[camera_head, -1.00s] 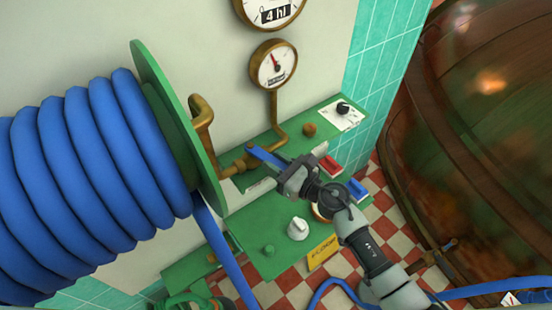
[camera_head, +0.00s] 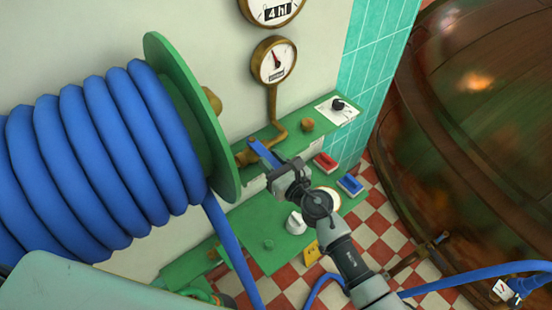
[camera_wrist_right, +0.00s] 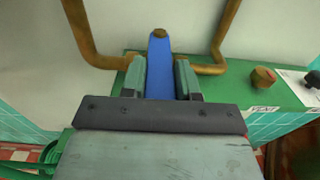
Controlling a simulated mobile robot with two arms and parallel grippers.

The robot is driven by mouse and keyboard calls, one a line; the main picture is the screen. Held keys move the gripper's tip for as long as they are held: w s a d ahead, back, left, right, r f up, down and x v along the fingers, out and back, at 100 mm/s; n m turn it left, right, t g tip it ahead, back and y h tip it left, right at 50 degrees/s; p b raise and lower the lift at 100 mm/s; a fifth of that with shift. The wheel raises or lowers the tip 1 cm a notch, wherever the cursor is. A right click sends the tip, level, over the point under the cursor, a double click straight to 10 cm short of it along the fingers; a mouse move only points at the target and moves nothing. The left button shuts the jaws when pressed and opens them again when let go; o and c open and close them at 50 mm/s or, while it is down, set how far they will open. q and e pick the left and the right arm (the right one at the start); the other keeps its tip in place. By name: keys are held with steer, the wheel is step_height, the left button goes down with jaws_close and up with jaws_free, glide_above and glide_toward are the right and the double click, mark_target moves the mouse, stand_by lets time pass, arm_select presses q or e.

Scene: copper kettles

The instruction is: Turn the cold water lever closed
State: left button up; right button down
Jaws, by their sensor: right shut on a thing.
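The blue cold water lever (camera_head: 262,152) sits on the brass pipe valve (camera_head: 247,156) below the round gauges. It slants down and right from the pipe in the head view. My right gripper (camera_head: 284,172) is shut on the lever's outer part. In the right wrist view the lever (camera_wrist_right: 160,62) runs straight away from me between the two fingers (camera_wrist_right: 160,80), with a brass bolt at its far end. The fingers hide part of its sides. My left gripper is not in view.
A large blue hose reel (camera_head: 110,160) with a green flange (camera_head: 190,115) stands close on the left. A green panel (camera_head: 325,190) carries a red switch (camera_head: 325,162), a blue switch (camera_head: 350,185) and a white knob (camera_head: 296,222). A copper kettle (camera_head: 480,120) fills the right.

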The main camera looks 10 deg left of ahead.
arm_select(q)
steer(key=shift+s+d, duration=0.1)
arm_select(e)
steer(key=shift+s+f, duration=0.15)
steer(key=shift+f, duration=0.1)
steer(key=c, duration=1.1)
jaws_free()
steer(key=shift+d, duration=0.1)
steer(key=shift+c, duration=0.2)
steer(key=o, duration=0.3)
steer(key=shift+s+d+r, duration=0.2)
steer(key=shift+s+r, duration=0.1)
steer(key=shift+s+d, duration=0.1)
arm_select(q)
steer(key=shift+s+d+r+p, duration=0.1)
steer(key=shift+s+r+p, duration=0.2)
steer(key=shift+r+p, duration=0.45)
arm_select(e)
steer(key=v, duration=1)
steer(key=shift+s+r, duration=0.3)
steer(key=shift+r, duration=0.1)
